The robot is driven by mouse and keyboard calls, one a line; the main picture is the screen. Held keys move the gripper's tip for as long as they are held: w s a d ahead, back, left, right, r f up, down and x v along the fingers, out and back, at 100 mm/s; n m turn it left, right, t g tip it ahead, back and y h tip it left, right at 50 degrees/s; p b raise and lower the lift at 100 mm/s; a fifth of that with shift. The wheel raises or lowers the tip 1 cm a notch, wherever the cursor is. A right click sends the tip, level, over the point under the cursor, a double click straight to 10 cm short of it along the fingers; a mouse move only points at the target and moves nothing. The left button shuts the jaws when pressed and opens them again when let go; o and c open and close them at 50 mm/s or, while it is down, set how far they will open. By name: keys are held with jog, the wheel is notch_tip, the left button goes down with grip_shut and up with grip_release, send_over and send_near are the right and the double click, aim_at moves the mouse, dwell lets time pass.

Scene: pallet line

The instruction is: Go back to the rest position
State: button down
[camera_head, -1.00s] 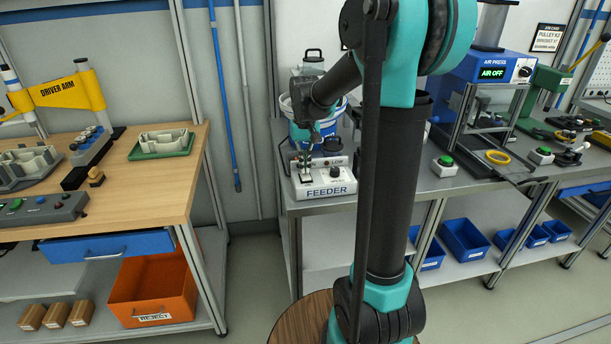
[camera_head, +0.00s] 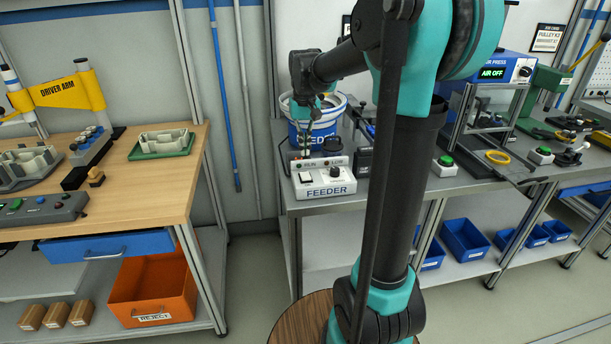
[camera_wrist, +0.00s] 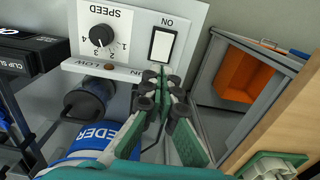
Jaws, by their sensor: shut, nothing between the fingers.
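My gripper (camera_head: 305,146) is above the feeder (camera_head: 324,184) on the grey bench, in front of the blue and white bowl (camera_head: 313,124). In the wrist view, my gripper (camera_wrist: 163,84) is shut and empty, its fingertips together. Past it are the feeder's white panel (camera_wrist: 136,30), with a black SPEED knob (camera_wrist: 102,36) and an ON switch (camera_wrist: 163,45). From these views I cannot tell whether the fingertips touch the panel.
The wooden bench (camera_head: 135,190) at left holds a green tray (camera_head: 160,149) and a button box (camera_head: 40,210). An orange reject bin (camera_head: 150,290) is below. The air press (camera_head: 500,68), showing AIR OFF, stands at right. Open floor lies between the benches.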

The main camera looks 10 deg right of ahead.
jog(key=s+d+f+t, duration=0.2)
jog(key=s+f, duration=0.6)
jog(key=s, duration=0.3)
jog(key=s+d+f+t, duration=0.2)
jog(key=s+f, duration=0.7)
jog(key=s, duration=0.2)
